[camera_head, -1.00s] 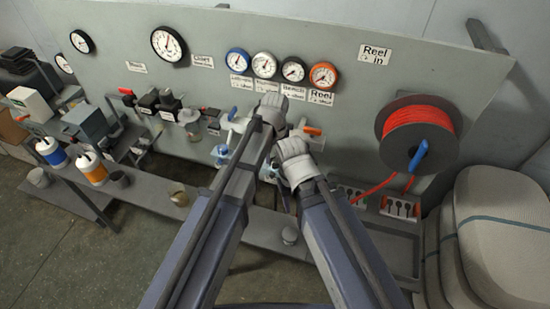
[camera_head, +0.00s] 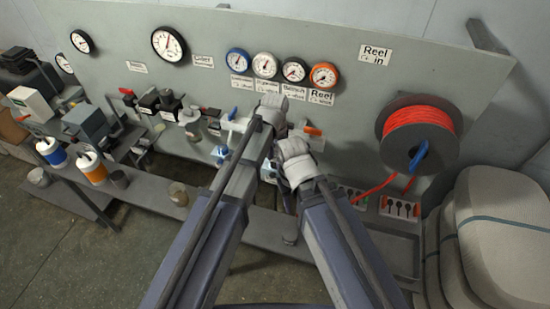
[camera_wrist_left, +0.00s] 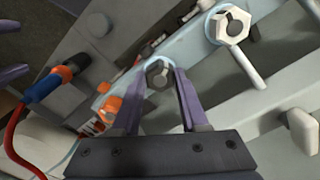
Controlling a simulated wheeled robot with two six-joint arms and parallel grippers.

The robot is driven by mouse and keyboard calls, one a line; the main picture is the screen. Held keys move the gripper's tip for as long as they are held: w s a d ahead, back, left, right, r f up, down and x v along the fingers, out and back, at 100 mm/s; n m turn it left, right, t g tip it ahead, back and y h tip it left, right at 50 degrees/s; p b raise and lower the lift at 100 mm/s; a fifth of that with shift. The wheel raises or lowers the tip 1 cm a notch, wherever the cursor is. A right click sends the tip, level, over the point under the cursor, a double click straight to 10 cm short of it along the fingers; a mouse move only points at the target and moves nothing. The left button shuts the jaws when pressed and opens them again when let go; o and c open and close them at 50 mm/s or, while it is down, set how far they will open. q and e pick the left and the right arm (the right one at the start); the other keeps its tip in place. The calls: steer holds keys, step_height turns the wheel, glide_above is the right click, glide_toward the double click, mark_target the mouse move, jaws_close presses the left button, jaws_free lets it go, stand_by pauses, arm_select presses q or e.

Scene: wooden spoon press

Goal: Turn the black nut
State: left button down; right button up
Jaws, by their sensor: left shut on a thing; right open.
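The black nut (camera_wrist_left: 158,72) is a small dark hex nut on a pale pipe in the left wrist view. My left gripper (camera_wrist_left: 160,78) has its two purple fingers on either side of it and is shut on it. In the head view my left gripper (camera_head: 272,106) is up against the panel below the gauges, and its wrist hides the nut. My right gripper (camera_head: 293,150) is just below and right of it, close beside it; its fingers are hard to make out.
A larger white nut (camera_wrist_left: 232,26) with a lever sits up right of the black nut. A plug on a red hose (camera_wrist_left: 55,82) and an orange part (camera_wrist_left: 108,108) lie left.

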mark_target(275, 161)
stand_by(0.3)
arm_select(q)
steer(key=shift+c, duration=2.2)
jaws_free()
step_height(275, 161, up, 8)
steer(key=p, duration=0.8)
steer(key=shift+f, duration=0.1)
